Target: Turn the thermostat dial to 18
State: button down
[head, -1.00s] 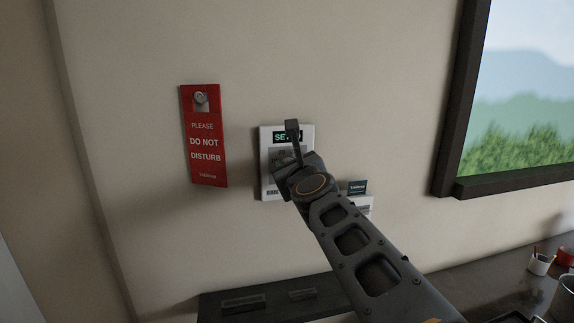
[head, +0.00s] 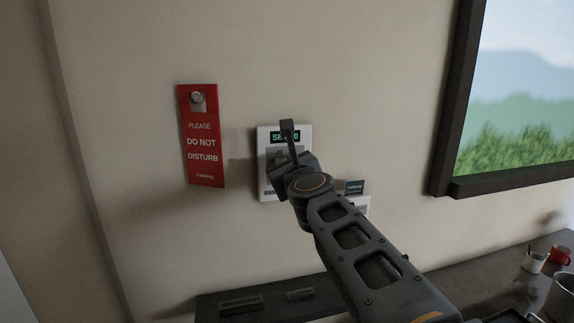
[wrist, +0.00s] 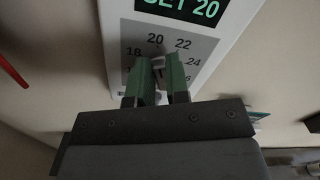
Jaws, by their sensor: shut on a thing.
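The white thermostat (head: 303,133) is mounted on the wall, and my arm covers much of it in the head view. In the wrist view its green display (wrist: 184,8) reads SET 20. The grey dial face (wrist: 127,38) shows the numbers 18, 20, 22 and 24; lower marks are partly hidden. My gripper (wrist: 161,75) is shut on the dial knob (wrist: 158,62), with one green-padded finger on each side. The knob sits below the 20 mark; its exact pointer direction is hard to tell.
A red do-not-disturb sign (head: 202,140) hangs left of the thermostat. A small dark card (head: 355,187) is at its lower right. A dark-framed picture (head: 445,110) is at the right. Cups (head: 535,262) stand on the dark counter (head: 480,285) below.

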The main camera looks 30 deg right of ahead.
jog(key=shift+a+f+n, duration=0.1)
jog(key=shift+a+n, duration=0.05)
jog(key=shift+n, duration=1.3)
jog(key=shift+a+f+n, duration=0.1)
jog(key=shift+n, duration=1.3)
jog(key=shift+a+f+n, duration=0.1)
jog(key=shift+a+n, duration=0.05)
jog(key=shift+n, duration=1.3)
jog(key=c, duration=1.1)
grip_release()
jog(key=shift+b, duration=0.3)
